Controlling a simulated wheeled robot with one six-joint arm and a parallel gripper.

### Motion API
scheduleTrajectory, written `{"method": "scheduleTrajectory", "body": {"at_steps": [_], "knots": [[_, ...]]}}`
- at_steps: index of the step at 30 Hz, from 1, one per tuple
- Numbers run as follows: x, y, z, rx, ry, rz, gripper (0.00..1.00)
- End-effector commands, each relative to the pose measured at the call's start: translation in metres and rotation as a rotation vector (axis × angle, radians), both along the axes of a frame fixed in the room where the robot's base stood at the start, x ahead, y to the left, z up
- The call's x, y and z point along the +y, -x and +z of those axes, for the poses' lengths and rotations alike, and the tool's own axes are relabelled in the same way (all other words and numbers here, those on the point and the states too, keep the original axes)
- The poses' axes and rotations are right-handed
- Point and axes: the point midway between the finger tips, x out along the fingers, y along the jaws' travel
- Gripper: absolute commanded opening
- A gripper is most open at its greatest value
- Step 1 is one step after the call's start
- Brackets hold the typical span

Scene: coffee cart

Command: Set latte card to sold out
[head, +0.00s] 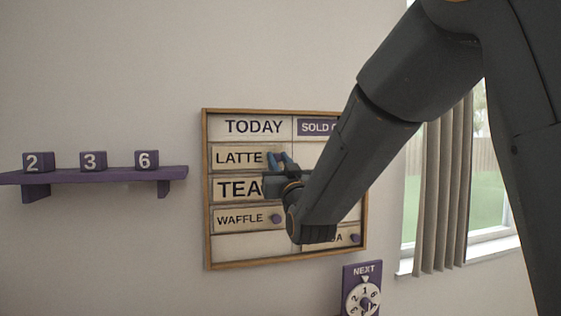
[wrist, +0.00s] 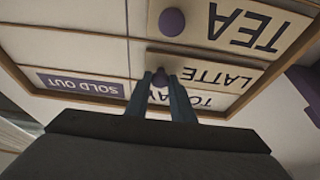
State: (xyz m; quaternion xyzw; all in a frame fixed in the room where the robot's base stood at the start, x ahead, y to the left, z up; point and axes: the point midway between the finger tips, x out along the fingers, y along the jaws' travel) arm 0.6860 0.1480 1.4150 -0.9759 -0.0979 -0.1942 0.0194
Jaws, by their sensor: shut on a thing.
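The latte card (head: 235,157) hangs in the TODAY column of the wooden-framed menu board (head: 205,200), just under the TODAY header. It shows upside down in the wrist view (wrist: 215,72). My gripper (head: 280,160) is at the card's right end, shut on its purple knob (wrist: 160,78). The fingers lie on either side of the knob. The SOLD OUT header (head: 312,127) tops the right column and also shows in the wrist view (wrist: 82,85). The slot left of the latte card in the wrist view is bare. My arm hides much of the right column in the head view.
The tea card (head: 235,188) and waffle card (head: 240,219) sit below latte. A card ending in "DA" (head: 345,238) is low in the right column. A purple shelf (head: 100,176) with number blocks is left; a NEXT dial (head: 362,298) is below, a curtained window right.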

Motion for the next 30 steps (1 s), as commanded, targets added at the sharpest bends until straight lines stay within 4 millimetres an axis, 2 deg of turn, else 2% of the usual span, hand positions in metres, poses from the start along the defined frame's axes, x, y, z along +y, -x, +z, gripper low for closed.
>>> {"method": "scheduleTrajectory", "body": {"at_steps": [1,2,7,11,14,24,30], "knots": [[0.0,0.0,0.0,0.0,0.0,0.0,0.0],[-0.009,0.0,0.0,0.0,0.001,-0.004,0.0],[-0.009,-0.002,-0.001,-0.001,0.0,-0.004,0.0],[-0.024,-0.005,-0.002,-0.002,-0.001,-0.004,0.0],[-0.045,-0.01,-0.003,-0.002,0.0,-0.006,0.0],[-0.15,-0.031,-0.004,-0.001,0.001,-0.009,0.0],[-0.203,-0.041,-0.002,0.0,0.0,-0.007,0.0]]}}
